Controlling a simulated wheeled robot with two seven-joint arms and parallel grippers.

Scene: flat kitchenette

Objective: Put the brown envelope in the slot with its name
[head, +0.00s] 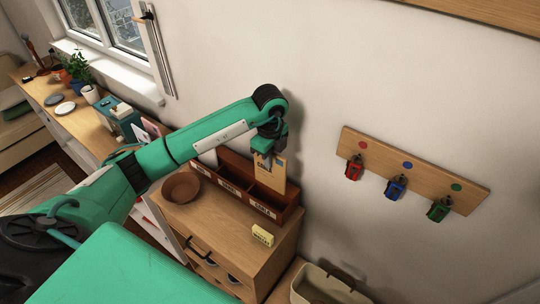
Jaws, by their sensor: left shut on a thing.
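The brown envelope (271,176) is held upright over the wooden letter sorter (288,212) on the cabinet. My left gripper (265,158) is shut on its upper edge. The sorter is dark red-brown with several slots in a row, each with a white label on the front; the lettering is too small to read surely. The envelope is at the right-hand part of the sorter, and its lower edge is at or behind the slot walls; I cannot tell how deep it sits. My right gripper is out of view.
A brown bowl (181,188) and a small yellow block (263,235) stand on the cabinet top (222,220). A key rack (408,171) with red, blue and green fobs hangs on the wall at right. A pale bin (325,288) is at the bottom.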

